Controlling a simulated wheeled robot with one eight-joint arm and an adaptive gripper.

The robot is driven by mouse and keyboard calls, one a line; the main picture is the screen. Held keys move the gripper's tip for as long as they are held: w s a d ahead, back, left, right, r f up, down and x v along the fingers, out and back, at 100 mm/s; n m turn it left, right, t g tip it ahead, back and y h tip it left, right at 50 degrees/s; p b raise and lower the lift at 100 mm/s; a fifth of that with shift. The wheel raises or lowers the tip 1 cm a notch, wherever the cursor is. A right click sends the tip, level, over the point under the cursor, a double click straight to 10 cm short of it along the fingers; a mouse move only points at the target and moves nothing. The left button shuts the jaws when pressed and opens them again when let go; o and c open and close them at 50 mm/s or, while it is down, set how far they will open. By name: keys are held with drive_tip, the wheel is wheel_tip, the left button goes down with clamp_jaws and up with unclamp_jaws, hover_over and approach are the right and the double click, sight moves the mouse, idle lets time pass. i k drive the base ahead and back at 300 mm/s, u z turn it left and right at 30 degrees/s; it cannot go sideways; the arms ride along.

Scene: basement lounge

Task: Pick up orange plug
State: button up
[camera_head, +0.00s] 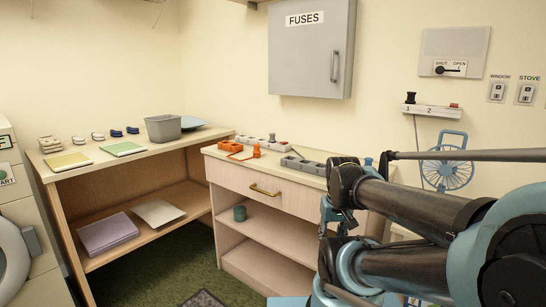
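A small upright orange plug (256,150) stands on top of the drawer cabinet (234,170), near its left end. An orange block (231,146) lies just left of it, with a thin orange loop, perhaps a cord, in front. My gripper (337,222) hangs at the right end of the cabinet, in front of its open shelves and well to the right of the orange plug. Its fingers are dark and small here, partly merged with my arm, so I cannot tell whether they are open. I see nothing held in it.
A grey bin (163,128) and several small items stand on the left counter (88,166). A wall socket strip (432,110) holds a black plug.

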sight(257, 151)
drive_tip(key=z, duration=2.2)
drive_tip(key=k, duration=1.1)
drive_tip(key=u, duration=2.15)
drive_tip(key=i, duration=1)
